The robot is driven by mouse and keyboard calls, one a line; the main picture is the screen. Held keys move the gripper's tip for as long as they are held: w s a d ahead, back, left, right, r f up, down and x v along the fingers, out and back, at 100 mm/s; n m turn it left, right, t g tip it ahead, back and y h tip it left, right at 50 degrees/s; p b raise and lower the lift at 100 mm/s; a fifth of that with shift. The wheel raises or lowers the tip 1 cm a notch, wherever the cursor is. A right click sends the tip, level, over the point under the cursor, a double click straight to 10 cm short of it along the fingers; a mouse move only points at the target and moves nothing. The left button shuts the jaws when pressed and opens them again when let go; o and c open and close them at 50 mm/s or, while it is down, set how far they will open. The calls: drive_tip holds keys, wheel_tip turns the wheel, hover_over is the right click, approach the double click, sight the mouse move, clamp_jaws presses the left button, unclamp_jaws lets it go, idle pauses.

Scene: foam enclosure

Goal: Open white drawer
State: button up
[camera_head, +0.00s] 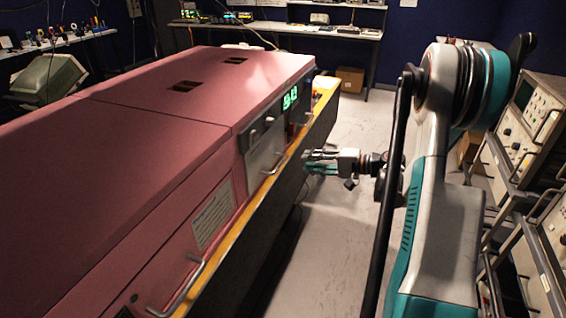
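A pale grey-white drawer front (264,157) is set in the side of a long pink machine, and it looks flush with that side. A metal bar handle (276,163) is on its lower right part. My gripper (306,163) is to the right of this handle, over the floor side of the machine, pointing left toward it. A gap shows between the handle and the fingertips. The two fingers appear apart with nothing between them. The drawer's inside is not visible.
The pink machine (140,120) fills the left, with a yellow edge strip (240,226) and another bar handle (180,290) low in front. Racks of instruments (530,120) stand at the right. Pale floor (335,235) between them is clear. A bench (280,27) stands behind.

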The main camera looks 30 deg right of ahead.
sight(282, 160)
drive_tip(key=b+x, duration=0.2)
drive_tip(key=x, duration=0.8)
drive_tip(key=shift+w+a+f, duration=0.1)
drive_tip(key=shift+w+a, duration=0.1)
drive_tip(key=shift+w, duration=0.1)
drive_tip(key=shift+c, duration=0.3)
clamp_jaws()
